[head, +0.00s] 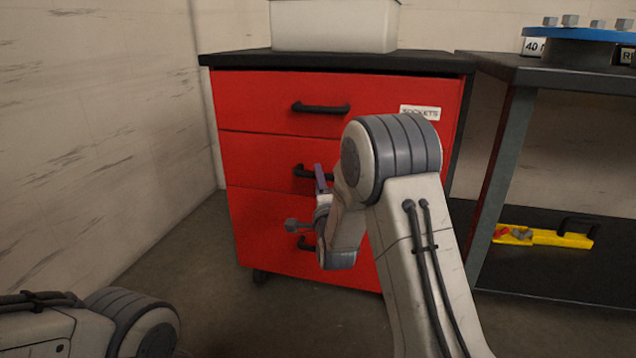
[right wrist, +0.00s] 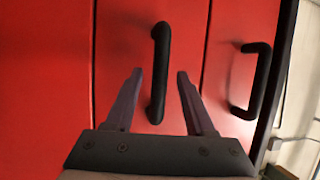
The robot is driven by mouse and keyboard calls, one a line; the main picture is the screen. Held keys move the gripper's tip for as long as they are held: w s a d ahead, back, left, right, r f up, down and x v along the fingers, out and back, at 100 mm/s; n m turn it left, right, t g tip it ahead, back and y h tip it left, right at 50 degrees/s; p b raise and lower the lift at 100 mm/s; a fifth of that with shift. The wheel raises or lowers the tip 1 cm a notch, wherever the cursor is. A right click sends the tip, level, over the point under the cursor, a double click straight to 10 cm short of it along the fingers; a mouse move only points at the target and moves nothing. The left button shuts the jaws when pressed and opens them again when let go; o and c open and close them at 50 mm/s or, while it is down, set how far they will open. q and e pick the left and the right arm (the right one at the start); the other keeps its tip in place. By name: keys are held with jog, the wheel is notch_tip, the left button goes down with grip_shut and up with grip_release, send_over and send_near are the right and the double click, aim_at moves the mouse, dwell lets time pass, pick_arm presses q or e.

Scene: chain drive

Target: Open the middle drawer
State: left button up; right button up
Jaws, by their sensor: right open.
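The red cabinet (head: 270,210) has three drawers, and all fronts look flush and closed. The middle drawer (head: 262,160) has a black bar handle (head: 306,171), partly covered by my right gripper (head: 320,178). In the right wrist view, which is turned sideways, the same handle (right wrist: 158,60) lies between the two open purple fingertips (right wrist: 159,77). A gap shows on each side of it, and no finger visibly touches it. The top drawer's handle (right wrist: 257,80) is to the right there. The bottom handle (head: 305,243) is partly hidden behind my right wrist. My left gripper is out of view.
A white box (head: 333,25) stands on the cabinet's black top. A label (head: 420,112) marks the top drawer. A wall stands left; the floor in front is clear.

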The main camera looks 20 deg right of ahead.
jog(key=shift+x, duration=1)
jog(key=shift+c, duration=0.2)
grip_shut()
dwell(0.6)
